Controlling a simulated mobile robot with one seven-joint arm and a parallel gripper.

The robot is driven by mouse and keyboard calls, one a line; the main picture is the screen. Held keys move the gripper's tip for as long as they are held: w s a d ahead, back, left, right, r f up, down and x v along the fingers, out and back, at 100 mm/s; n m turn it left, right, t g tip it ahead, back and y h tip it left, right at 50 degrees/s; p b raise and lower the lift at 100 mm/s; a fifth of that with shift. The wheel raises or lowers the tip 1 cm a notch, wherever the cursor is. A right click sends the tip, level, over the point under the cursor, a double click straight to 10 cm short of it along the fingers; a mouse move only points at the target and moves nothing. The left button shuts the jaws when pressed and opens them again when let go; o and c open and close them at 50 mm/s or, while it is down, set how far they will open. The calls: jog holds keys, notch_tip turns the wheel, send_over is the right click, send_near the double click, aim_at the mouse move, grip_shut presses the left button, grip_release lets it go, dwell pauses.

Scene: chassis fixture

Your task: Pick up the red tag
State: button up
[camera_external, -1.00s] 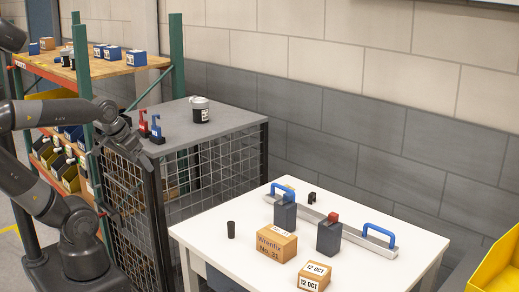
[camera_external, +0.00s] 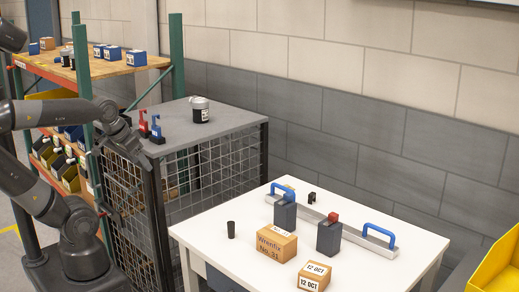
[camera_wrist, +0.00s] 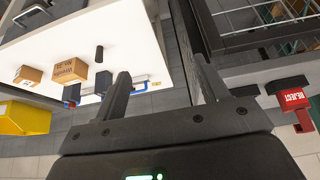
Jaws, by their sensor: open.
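The red tag (camera_external: 144,124) stands near the front left corner of the grey cage top, beside a similar blue tag (camera_external: 156,129). In the wrist view the red tag (camera_wrist: 293,98) is at the right edge, with white lettering that looks like "REJECT" and a dark part beside it. My gripper (camera_wrist: 165,84) is open, and nothing shows between its two dark fingers. The red tag lies off to the right of the fingers in that view, apart from them. In the external view my gripper is at the cage's left side, close to the tags, its fingertips hard to make out.
A dark jar with a grey lid (camera_external: 200,109) stands on the cage top (camera_external: 228,122). A white table (camera_external: 205,238) with cardboard boxes, dark blocks and a blue-handled rail stands to the right. A shelf rack (camera_external: 85,70) is behind my arm. A yellow bin (camera_external: 499,268) is at far right.

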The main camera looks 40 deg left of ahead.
jog(key=g, duration=0.1)
send_near(143, 120)
jog(key=x, duration=0.6)
jog(key=a+x, duration=0.1)
jog(key=x, duration=0.2)
jog(key=shift+w+f, duration=0.15)
jog(key=shift+w, duration=0.35)
jog(key=c, duration=1.1)
